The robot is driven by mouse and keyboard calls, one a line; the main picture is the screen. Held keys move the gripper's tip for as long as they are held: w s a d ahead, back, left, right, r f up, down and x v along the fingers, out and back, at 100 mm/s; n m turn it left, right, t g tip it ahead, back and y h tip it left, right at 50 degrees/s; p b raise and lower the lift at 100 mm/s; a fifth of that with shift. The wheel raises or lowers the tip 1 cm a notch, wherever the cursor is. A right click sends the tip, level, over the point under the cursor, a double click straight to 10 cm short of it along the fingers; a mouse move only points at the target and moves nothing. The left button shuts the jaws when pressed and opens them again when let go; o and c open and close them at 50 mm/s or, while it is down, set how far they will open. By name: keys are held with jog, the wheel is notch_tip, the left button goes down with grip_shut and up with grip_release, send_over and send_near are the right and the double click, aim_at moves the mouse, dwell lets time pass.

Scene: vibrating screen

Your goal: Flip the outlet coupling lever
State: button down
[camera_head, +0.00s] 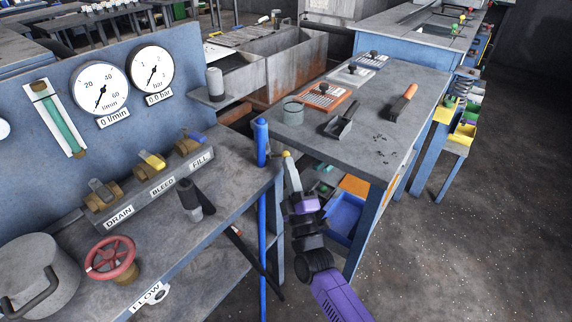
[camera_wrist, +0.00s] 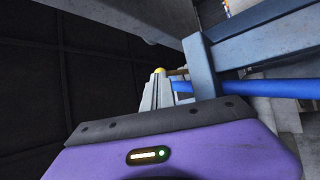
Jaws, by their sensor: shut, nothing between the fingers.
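No part marked as the outlet coupling lever can be made out in either view. My gripper (camera_head: 289,164) is shut and empty, its pale fingers pointing up with a yellow tip. It is just right of an upright blue pole (camera_head: 262,210) at the bench corner, apart from it in the picture. In the wrist view, the shut fingers (camera_wrist: 158,86) show beyond my purple wrist, with a blue bar (camera_wrist: 280,87) to their right. On the bench, a black-handled part (camera_head: 190,195) stands in front of the valve row; I cannot tell whether it is the lever.
The left bench (camera_head: 225,185) carries DRAIN, BLEED and FILL valves (camera_head: 152,160), a red handwheel (camera_head: 110,258) and a grey pot (camera_head: 38,275). Two gauges (camera_head: 100,88) are on the blue panel. A grey table (camera_head: 365,135) with tools stands behind my arm. Open floor (camera_head: 480,240) lies right.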

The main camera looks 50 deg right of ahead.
aim_at(285, 153)
jog(key=r+n+g+y+p, duration=0.1)
jog(key=r+n+y+p, duration=0.1)
jog(key=p, duration=0.5)
jog(key=w+r+n+g+y+p, duration=0.1)
jog(key=r+n+y+p, duration=0.1)
jog(key=p, duration=0.5)
jog(key=shift+w+r+g, duration=0.2)
jog(key=shift+g, duration=0.1)
jog(key=shift+w+r+p, duration=0.3)
jog(key=shift+w+p, duration=0.25)
jog(key=shift+p, duration=0.6)
jog(key=shift+w+r+p, duration=0.3)
jog(key=shift+w+p, duration=0.25)
jog(key=shift+p, duration=0.55)
jog(key=shift+w+r, duration=0.15)
jog(key=shift+r, duration=0.05)
jog(key=shift+a, duration=0.1)
